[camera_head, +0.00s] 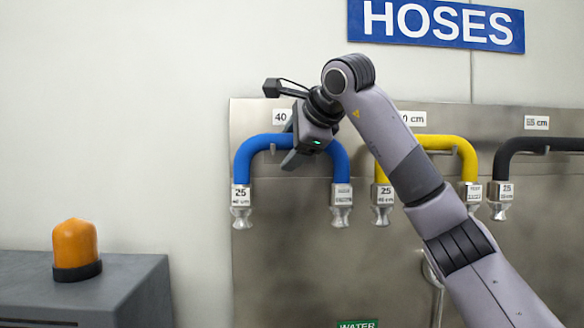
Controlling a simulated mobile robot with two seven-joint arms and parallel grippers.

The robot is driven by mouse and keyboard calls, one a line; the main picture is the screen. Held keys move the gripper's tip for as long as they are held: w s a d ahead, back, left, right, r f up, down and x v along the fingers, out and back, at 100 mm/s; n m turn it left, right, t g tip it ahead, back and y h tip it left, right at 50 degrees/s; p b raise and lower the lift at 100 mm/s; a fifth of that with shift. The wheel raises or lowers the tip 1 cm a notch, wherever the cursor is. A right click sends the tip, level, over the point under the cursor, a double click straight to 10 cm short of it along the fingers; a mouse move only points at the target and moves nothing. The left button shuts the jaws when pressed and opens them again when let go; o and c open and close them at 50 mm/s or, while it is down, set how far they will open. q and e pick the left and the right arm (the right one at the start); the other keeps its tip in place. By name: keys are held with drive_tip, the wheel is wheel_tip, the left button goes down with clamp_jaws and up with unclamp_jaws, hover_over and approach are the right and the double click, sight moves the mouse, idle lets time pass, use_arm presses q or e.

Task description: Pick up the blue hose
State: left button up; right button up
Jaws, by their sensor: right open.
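The blue hose (246,158) hangs as an arch on the steel panel, with metal end fittings pointing down at both ends. My right gripper (293,142) is at the top of the arch and covers its middle and right part. Its jaws are open, with one finger showing above the hose and one below it. Whether it touches the hose cannot be told. My left gripper is not in view.
A yellow hose (447,142) and a black hose (550,145) hang to the right on the steel panel (290,250). My right arm crosses in front of the yellow hose. An orange beacon (75,245) stands on a grey cabinet (130,285) at lower left. A blue HOSES sign (436,24) is above.

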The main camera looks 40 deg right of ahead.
drive_tip(key=shift+w+f, duration=0.1)
drive_tip(key=shift+w, duration=0.1)
clamp_jaws()
